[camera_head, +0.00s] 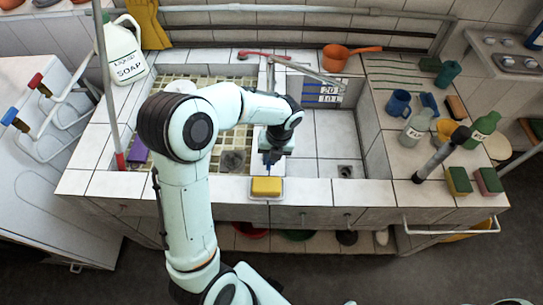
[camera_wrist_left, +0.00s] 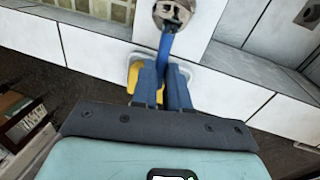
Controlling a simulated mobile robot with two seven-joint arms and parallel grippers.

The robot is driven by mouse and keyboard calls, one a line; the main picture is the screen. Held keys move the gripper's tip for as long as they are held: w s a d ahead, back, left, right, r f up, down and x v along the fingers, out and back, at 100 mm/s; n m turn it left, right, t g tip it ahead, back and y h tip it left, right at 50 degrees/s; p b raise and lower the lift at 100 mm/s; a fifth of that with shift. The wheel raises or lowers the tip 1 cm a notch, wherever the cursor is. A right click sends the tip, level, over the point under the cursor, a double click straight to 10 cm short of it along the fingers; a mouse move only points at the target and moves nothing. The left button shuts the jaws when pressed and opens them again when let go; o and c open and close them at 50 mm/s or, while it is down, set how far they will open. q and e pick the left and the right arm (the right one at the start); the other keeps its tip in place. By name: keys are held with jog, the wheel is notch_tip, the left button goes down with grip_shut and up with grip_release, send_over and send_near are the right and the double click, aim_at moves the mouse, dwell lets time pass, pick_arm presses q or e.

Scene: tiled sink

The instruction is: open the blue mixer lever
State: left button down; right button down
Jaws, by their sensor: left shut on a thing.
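The blue mixer lever (camera_wrist_left: 165,48) shows in the left wrist view as a narrow blue bar coming from a round chrome body (camera_wrist_left: 172,12). My left gripper (camera_wrist_left: 165,75) is shut on the bar's near end, with a finger on each side, and hides that end. In the head view my left gripper (camera_head: 270,160) points down by the front of the divider between the two basins. The arm and wrist hide most of the lever and its chrome body there. My right gripper is not in view.
A yellow block (camera_head: 267,186) on a white dish sits on the front ledge just below the gripper. A soap jug (camera_head: 124,52) stands at the back left. Cups, bottles and sponges crowd the right counter. The right basin (camera_head: 320,135) is largely clear.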

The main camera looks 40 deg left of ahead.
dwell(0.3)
pick_arm(q)
jog(key=c, duration=1.1)
grip_release()
jog(key=r, duration=0.4)
jog(key=w+d+r+p, duration=0.1)
jog(key=r, duration=0.3)
jog(key=d+r+p, duration=0.1)
jog(key=r, duration=0.4)
jog(key=shift+w+r, duration=0.1)
jog(key=shift+w, duration=0.3)
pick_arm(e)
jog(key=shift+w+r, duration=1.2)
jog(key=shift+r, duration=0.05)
